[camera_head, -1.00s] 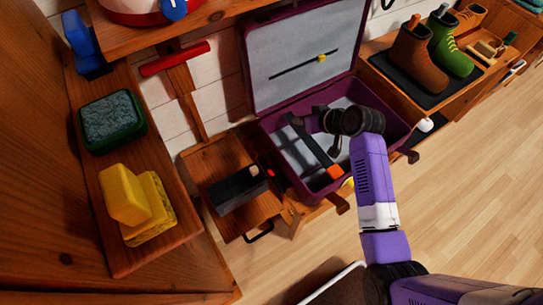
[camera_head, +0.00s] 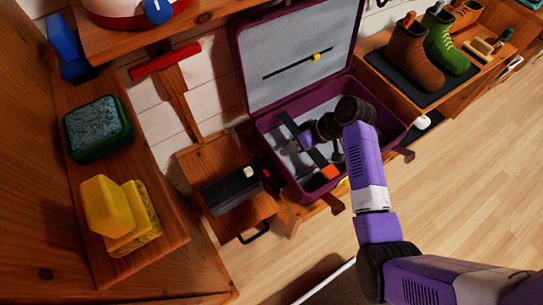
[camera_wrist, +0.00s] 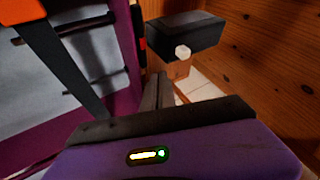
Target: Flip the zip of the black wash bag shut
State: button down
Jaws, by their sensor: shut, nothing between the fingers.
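The black wash bag (camera_head: 228,192) is a dark, long box on a small wooden shelf, left of the open suitcase. A small white knob (camera_head: 249,172) sits at its upper right end. In the wrist view the bag (camera_wrist: 190,32) is near the top centre, with the white knob (camera_wrist: 182,53) on its near side. My gripper (camera_head: 306,139) is over the suitcase's interior, to the right of the bag and apart from it. In the wrist view my gripper's fingers (camera_wrist: 159,90) are together and empty, below the bag. The zip itself is too small to make out.
The open purple suitcase (camera_head: 388,112) has a raised lid and a dark strap with an orange end (camera_head: 330,172). Boots (camera_head: 408,58) stand at upper right.

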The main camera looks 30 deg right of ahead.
send_near(255, 168)
notch_tip(255, 168, down, 4)
jog(key=w, duration=0.2)
jog(key=shift+s+a+r, duration=0.1)
jog(key=shift+a+r, duration=0.1)
jog(key=shift+a, duration=0.9)
jog(key=shift+a+f+p, duration=0.1)
jog(key=shift+a+p, duration=0.25)
jog(key=shift+a, duration=0.45)
jog(key=a+p, duration=0.1)
jog(key=a, duration=1.3)
jog(key=shift+a+p, duration=0.3)
